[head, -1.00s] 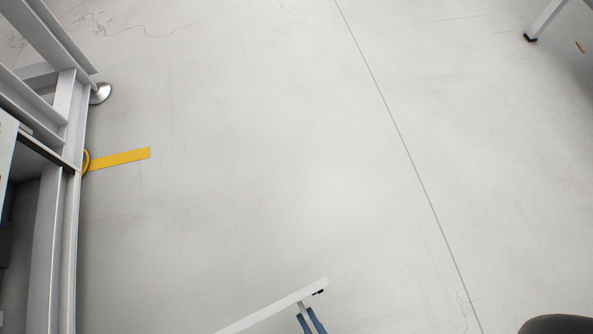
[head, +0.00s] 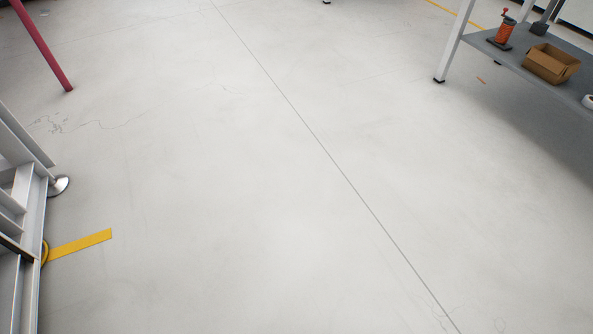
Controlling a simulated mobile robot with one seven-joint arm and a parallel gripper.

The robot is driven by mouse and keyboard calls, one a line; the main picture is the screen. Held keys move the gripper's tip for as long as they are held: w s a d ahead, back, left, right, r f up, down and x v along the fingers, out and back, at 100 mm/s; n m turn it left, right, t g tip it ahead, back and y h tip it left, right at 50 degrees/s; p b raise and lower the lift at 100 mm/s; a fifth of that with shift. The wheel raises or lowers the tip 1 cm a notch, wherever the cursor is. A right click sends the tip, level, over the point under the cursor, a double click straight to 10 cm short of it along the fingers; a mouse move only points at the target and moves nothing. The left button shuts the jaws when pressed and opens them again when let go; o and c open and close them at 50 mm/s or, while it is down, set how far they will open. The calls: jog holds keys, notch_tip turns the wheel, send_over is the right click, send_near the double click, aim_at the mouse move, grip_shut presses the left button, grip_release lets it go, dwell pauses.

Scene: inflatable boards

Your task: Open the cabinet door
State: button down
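No cabinet door can be made out in the head view. A grey metal frame structure (head: 32,210) stands at the left edge, with a round foot on the floor; I cannot tell whether it belongs to a cabinet. My gripper is not in view.
Yellow tape (head: 82,244) lies on the floor beside the frame. A red pole (head: 42,47) stands at the upper left. A grey workbench (head: 480,48) at the upper right holds a cardboard box (head: 551,64) and an orange-red tool (head: 505,32). The middle floor is clear.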

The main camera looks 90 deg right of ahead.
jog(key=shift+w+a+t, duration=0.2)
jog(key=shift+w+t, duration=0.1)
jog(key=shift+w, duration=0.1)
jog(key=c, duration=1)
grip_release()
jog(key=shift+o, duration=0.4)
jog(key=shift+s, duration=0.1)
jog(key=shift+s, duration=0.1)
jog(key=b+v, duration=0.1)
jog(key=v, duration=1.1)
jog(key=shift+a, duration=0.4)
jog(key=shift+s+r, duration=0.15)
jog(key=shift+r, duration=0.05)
